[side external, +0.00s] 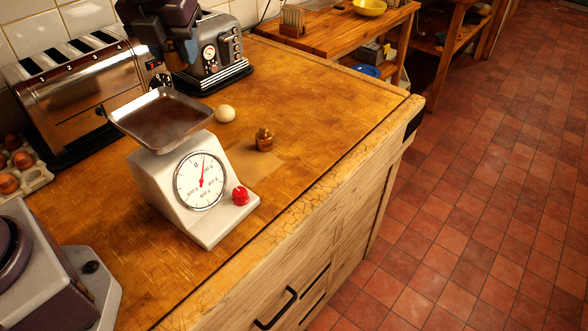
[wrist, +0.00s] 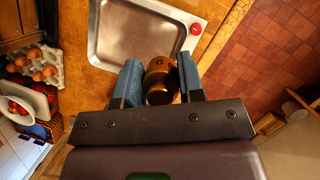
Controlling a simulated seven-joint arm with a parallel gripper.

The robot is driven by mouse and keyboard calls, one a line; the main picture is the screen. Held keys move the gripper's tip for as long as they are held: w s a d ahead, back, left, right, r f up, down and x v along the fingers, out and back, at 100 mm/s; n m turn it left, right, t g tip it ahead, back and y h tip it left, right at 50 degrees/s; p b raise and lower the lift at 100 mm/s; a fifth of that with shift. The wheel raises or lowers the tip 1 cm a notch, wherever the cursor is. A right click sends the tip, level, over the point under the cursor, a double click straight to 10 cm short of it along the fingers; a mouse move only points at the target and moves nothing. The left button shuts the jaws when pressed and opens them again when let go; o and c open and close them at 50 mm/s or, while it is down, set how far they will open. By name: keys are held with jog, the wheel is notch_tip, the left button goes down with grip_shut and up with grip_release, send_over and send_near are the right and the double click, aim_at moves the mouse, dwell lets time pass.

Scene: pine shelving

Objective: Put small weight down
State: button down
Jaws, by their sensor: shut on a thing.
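My gripper (wrist: 160,85) is shut on a brass weight (wrist: 160,72), which sits between the blue finger pads in the wrist view. In the side external view my gripper (side external: 187,58) is at the top, above and behind the scale's pan; the held weight cannot be made out there. A second small brass weight (side external: 264,140) stands upright on the wooden counter, right of the scale. The white kitchen scale (side external: 155,182) has a metal pan (side external: 160,120), which looks empty; the pan also shows in the wrist view (wrist: 140,33).
An egg (side external: 225,114) lies on the counter behind the scale. Toasters (side external: 90,90) stand at the back left, with an egg carton (side external: 35,180) at the left edge. The counter right of the small weight is clear.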

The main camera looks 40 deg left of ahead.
jog(key=w+d+f, duration=0.2)
jog(key=w+f, duration=0.1)
jog(key=w, duration=0.3)
jog(key=m, duration=0.2)
send_over(300, 167)
jog(key=shift+h, duration=0.4)
jog(key=f, duration=2.2)
jog(key=shift+s+d+f, duration=0.1)
jog(key=shift+s+f, duration=0.05)
jog(key=shift+s, duration=0.25)
jog(key=shift+f, duration=2.3)
jog(key=shift+f, duration=0.1)
jog(key=shift+f, duration=0.15)
jog(key=c, duration=0.7)
grip_release()
jog(key=shift+c, duration=0.2)
